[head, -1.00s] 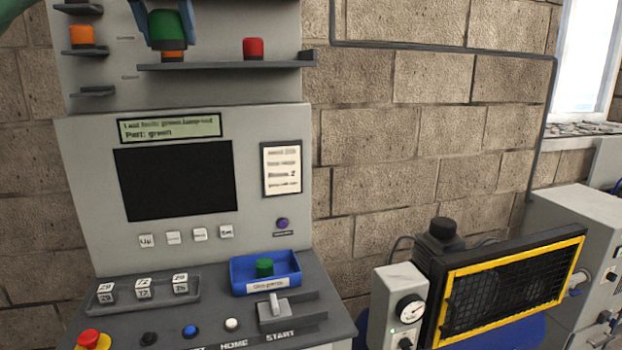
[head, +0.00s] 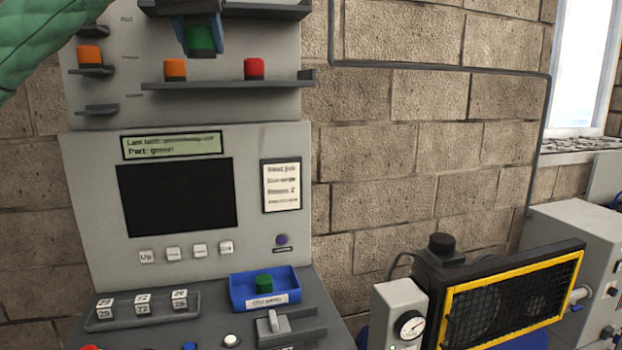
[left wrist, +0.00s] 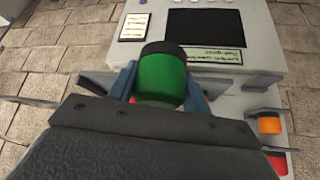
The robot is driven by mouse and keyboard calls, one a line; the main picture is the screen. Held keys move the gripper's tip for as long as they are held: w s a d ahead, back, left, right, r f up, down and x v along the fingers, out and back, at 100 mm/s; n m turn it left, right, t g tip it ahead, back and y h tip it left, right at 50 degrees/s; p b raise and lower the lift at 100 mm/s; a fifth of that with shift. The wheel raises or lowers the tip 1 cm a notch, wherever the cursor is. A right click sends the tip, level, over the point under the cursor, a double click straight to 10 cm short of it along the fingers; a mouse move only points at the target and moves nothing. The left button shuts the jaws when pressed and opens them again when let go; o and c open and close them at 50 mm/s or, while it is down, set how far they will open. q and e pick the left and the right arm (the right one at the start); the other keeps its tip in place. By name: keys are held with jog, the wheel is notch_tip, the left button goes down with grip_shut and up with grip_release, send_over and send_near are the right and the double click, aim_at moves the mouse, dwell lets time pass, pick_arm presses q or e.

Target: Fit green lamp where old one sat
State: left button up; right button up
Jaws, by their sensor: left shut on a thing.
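My left gripper (head: 201,48) is shut on a green lamp (head: 202,40) in front of the upper panel. It holds the lamp above the long shelf (head: 225,85), between and above the orange and red lamps. In the left wrist view the green lamp (left wrist: 162,80) sits between the blue fingers, its black end (left wrist: 165,48) towards the top of the picture. A second green piece (head: 264,283) lies in the blue bin (head: 236,290) on the console. My right gripper is not in view.
An orange lamp (head: 175,69) and a red lamp (head: 254,68) stand on the long shelf. Another orange lamp (head: 89,55) stands on a small bracket at left. A small bracket (head: 98,110) below it is empty. A yellow-framed fan unit (head: 510,300) stands at lower right.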

pick_arm(q)
jog(key=x, duration=1.5)
notch_tip(320, 180, down, 38)
jog(key=w, duration=0.2)
jog(key=shift+a, duration=0.3)
jog(key=shift+d+f, duration=0.1)
jog(key=shift+f, duration=0.05)
